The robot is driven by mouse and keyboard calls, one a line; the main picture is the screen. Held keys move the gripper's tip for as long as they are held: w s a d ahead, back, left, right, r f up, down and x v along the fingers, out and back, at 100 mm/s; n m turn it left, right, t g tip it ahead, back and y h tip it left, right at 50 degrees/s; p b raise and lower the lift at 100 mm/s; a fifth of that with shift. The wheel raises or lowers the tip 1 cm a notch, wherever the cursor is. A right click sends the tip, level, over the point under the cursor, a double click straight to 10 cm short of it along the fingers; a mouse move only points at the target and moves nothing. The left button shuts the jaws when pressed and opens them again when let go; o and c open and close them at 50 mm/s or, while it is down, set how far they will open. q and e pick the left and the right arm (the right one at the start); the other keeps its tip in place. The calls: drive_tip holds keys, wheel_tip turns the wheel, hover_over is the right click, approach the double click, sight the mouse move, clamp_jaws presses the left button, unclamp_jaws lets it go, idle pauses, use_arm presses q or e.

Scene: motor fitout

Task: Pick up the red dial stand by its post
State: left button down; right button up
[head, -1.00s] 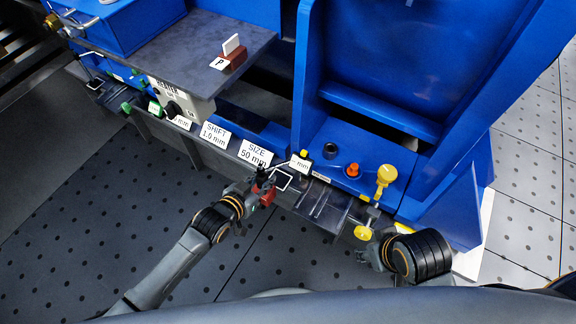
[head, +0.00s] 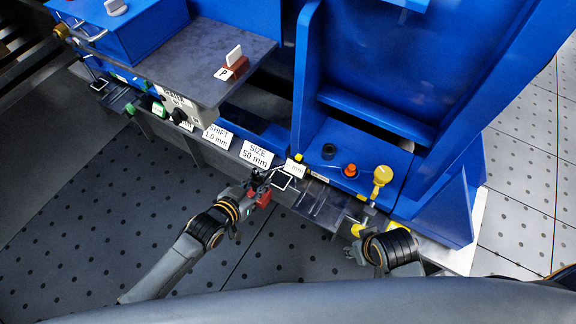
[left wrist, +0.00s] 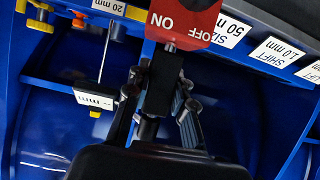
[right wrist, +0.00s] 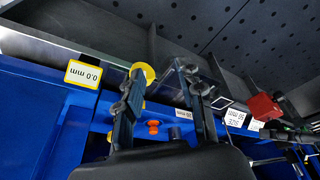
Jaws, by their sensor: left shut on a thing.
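The red dial stand (head: 262,198) has a red block marked ON and OFF and a black post. In the left wrist view the red block (left wrist: 188,22) is at the top, with the post running down between my fingers. My left gripper (head: 256,184) is shut on the post, and its fingers show on both sides of it in the left wrist view (left wrist: 160,95). The stand is held at the front edge of the ledge, beside a white square outline. The red block also shows in the right wrist view (right wrist: 263,107). My right gripper (right wrist: 160,72) is open and empty.
The blue machine (head: 370,75) fills the back. A ledge with label cards, such as the size card (head: 256,154), runs along its front. A yellow knob (head: 382,175) and an orange knob (head: 351,170) stand right. The dark dotted floor (head: 80,215) is clear.

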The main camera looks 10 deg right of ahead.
use_arm(q)
drive_tip(key=shift+s+a+r+p, duration=0.2)
drive_tip(key=shift+s+r+p, duration=0.05)
drive_tip(key=shift+r+p, duration=0.35)
drive_tip(key=shift+s+a+r, duration=0.15)
drive_tip(key=shift+s+r, duration=0.05)
drive_tip(key=shift+r, duration=0.05)
use_arm(e)
wheel_tip(320, 180, down, 6)
drive_tip(key=shift+s+f, duration=0.2)
drive_tip(key=shift+s, duration=0.1)
